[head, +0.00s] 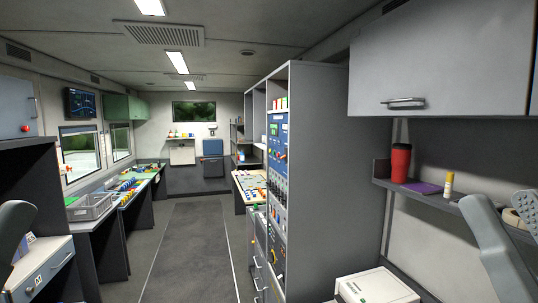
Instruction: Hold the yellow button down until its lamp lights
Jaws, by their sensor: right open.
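A tall equipment rack (283,205) stands right of the aisle, with a blue panel (278,140) that carries small buttons, a screen and a red knob. The yellow button and its lamp are too small to pick out with certainty. My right gripper (506,206) is at the right edge, in front of the wall shelf, with its fingers apart and nothing between them. It is well away from the rack. Part of my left gripper (14,228) shows at the left edge; its other finger is not visible.
A red cup (401,163), a purple item (422,187) and a yellow-capped tube (448,185) stand on the right shelf. A white box (376,287) sits below. A grey crate (90,207) is on the left desk. The aisle floor (190,245) is clear.

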